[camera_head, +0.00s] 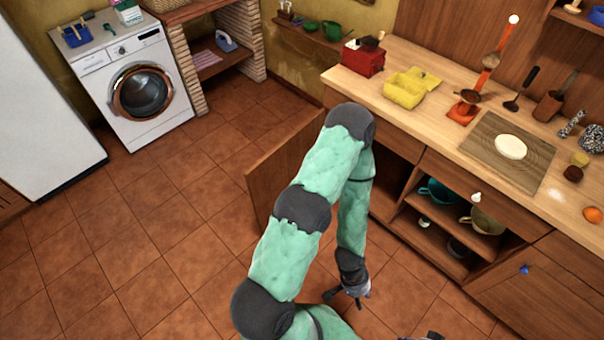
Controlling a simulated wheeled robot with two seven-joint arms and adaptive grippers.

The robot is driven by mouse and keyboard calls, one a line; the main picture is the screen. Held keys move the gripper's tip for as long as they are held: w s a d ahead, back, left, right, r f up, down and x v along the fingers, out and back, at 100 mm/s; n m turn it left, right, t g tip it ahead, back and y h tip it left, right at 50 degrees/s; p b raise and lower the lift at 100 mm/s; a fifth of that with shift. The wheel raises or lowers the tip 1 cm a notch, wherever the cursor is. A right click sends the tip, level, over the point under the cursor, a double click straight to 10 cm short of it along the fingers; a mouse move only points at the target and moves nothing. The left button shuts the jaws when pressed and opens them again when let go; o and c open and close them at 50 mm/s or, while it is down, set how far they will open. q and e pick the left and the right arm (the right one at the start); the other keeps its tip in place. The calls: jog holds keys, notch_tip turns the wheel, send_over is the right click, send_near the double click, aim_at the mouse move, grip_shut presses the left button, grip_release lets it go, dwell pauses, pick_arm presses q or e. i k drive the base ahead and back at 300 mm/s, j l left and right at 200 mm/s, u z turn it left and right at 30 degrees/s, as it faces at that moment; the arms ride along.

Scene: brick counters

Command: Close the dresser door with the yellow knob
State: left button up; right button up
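A wooden dresser door (283,165) stands swung open at the left end of the counter, away from the cabinet front. No yellow knob shows on it; my arm hides part of the door and the opening behind it. My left arm reaches up in front of the door and bends down, so my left gripper (347,294) hangs low over the floor tiles, right of the door and in front of the dresser. Its dark fingers look spread, with nothing between them. Only a dark piece that may be my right gripper (431,337) shows at the bottom edge.
The wooden counter (450,82) carries a red box (363,59), a yellow container (404,89) and a cutting board. Below are open shelves with bowls, a drawer with a white knob (476,197) and a front with a blue knob (524,270). Tiled floor at left is clear.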

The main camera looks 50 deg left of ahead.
aim_at(267, 179)
jog(key=j+z, duration=0.1)
jog(key=j, duration=0.5)
jog(key=k+j+z, duration=0.1)
jog(key=j, duration=0.45)
jog(key=k+j, duration=0.1)
jog(key=j, duration=0.5)
jog(key=j+z, duration=0.15)
jog(key=j, duration=0.4)
jog(key=k+j, duration=0.1)
jog(key=j, duration=0.45)
jog(key=k+j, duration=0.1)
jog(key=j, duration=0.45)
jog(key=k+j, duration=0.1)
jog(key=j, duration=0.45)
jog(key=k+j, duration=0.1)
jog(key=j, duration=0.4)
jog(key=k+j+u, duration=0.2)
jog(key=j+u, duration=0.15)
jog(key=j, duration=0.25)
